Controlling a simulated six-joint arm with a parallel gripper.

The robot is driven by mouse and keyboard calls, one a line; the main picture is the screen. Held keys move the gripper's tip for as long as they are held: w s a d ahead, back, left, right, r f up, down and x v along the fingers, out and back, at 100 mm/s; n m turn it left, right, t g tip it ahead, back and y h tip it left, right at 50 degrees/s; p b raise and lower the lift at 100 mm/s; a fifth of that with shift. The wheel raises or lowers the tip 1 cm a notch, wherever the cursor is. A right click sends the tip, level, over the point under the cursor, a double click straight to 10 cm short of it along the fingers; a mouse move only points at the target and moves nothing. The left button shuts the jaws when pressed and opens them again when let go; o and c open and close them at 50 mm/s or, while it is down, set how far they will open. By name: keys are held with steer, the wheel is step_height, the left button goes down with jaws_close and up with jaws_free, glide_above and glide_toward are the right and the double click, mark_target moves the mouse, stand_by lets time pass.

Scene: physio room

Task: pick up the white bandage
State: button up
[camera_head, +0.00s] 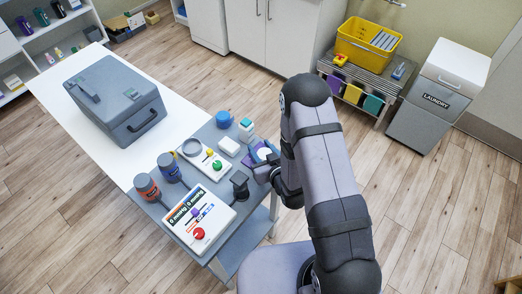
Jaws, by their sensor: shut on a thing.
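The white bandage (264,153) is a small round white roll at the right edge of the grey table top, against a purple thing (250,160). My gripper (265,165) is at the bandage and is shut on it; my arm comes in from the right and hides part of the jaws. I cannot tell whether the bandage touches the purple thing or is lifted clear of it.
A grey case (118,98) stands farther left.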

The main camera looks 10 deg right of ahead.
step_height(320, 180, up, 9)
steer(key=b, duration=0.1)
stand_by(0.5)
steer(key=shift+r, duration=0.1)
